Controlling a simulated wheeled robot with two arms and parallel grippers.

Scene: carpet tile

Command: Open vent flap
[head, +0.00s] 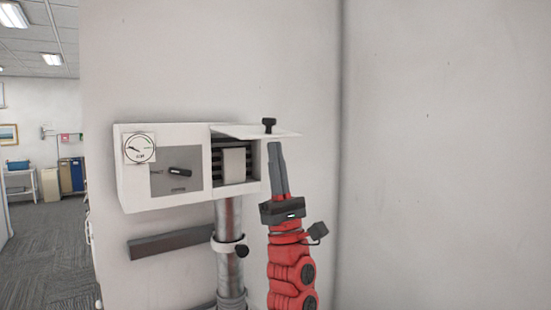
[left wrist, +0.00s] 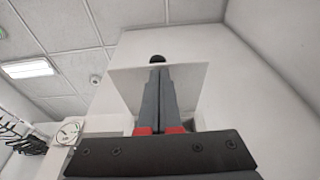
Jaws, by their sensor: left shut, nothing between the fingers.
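The white vent flap (head: 240,131) on the wall box (head: 125,180) is swung up and stands out roughly level from its top edge. A black knob (head: 269,125) sits at the flap's outer edge. The opening under it shows dark slats and a pale block (head: 234,165). My left gripper (head: 275,149) points up, shut and empty, with its tips just below the flap's outer edge. In the left wrist view the closed fingers (left wrist: 160,74) overlap the flap's underside (left wrist: 132,85), near the knob (left wrist: 156,59). I cannot tell whether they touch it. My right gripper is not in view.
A round gauge (head: 139,149) and a black handle (head: 180,171) on a grey panel are on the box's left part. A metal duct (head: 229,262) runs down below the box, beside my left arm. Plain wall (head: 440,160) fills the right side.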

